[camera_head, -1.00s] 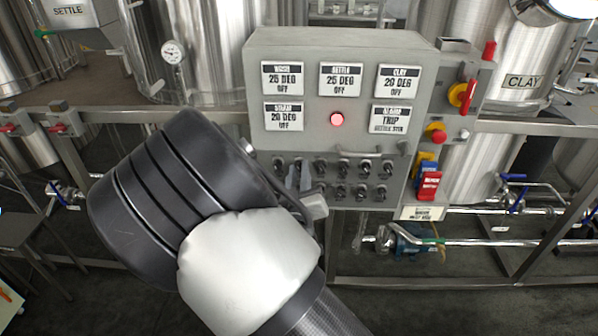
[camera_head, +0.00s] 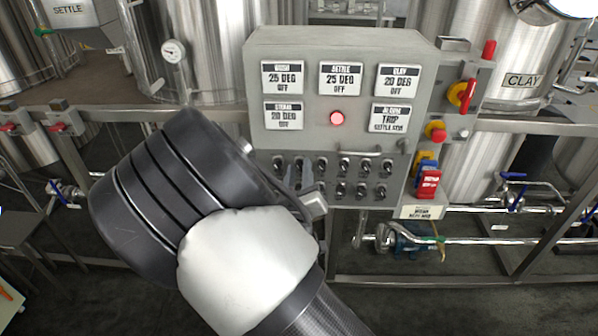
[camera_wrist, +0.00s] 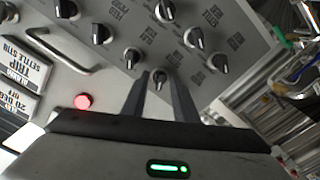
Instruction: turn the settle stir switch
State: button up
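The switch panel (camera_head: 405,158) carries two rows of small black rotary switches under its displays. In the wrist view a switch (camera_wrist: 159,77) shows between the tips of my gripper (camera_wrist: 159,88). The two grey fingers stand apart on either side of it, with thin gaps; contact cannot be told. In the head view my gripper (camera_head: 300,178) is at the left part of the switch rows and hides some of them. The settle display (camera_head: 341,78) reads 25 DEG OFF. The switch labels are too small or blurred to tell which one is settle stir.
A red lamp (camera_head: 337,118) is lit, and the alarm display (camera_head: 390,118) reads TRIP SETTLE STIR. A handle bar (camera_wrist: 58,48) stands out near the switches. A red-and-yellow isolator (camera_head: 461,95) and a red push button (camera_head: 436,131) are on the right. Other switches crowd close by.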

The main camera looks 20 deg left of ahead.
jog(key=shift+s, duration=0.1)
jog(key=p+v, duration=0.4)
jog(key=v, duration=1.3)
jog(key=shift+d, duration=0.15)
jog(key=w+d+r+m+g+h+p, duration=0.2)
jog(key=w+d+r+m+g+p, duration=0.15)
jog(key=w+m+g, duration=0.3)
jog(key=d+r+m+g+y+p, duration=0.1)
jog(key=d+r+g+y+p, duration=0.2)
jog(key=r, duration=0.8)
jog(key=s+d+r+h+p, duration=0.1)
jog(key=s+d+r, duration=0.3)
jog(key=d, duration=0.3)
jog(key=s+d+r+m+g+h+p, duration=0.1)
jog(key=s+d+r+h, duration=0.1)
jog(key=s+d+r, duration=0.3)
jog(key=s+d+r+g+h+p, duration=0.1)
jog(key=s+d+r+h+p, duration=0.1)
jog(key=s+d+r, duration=0.3)
jog(key=d, duration=0.4)
jog(key=shift+s+d, duration=0.25)
jog(key=shift+s, duration=0.1)
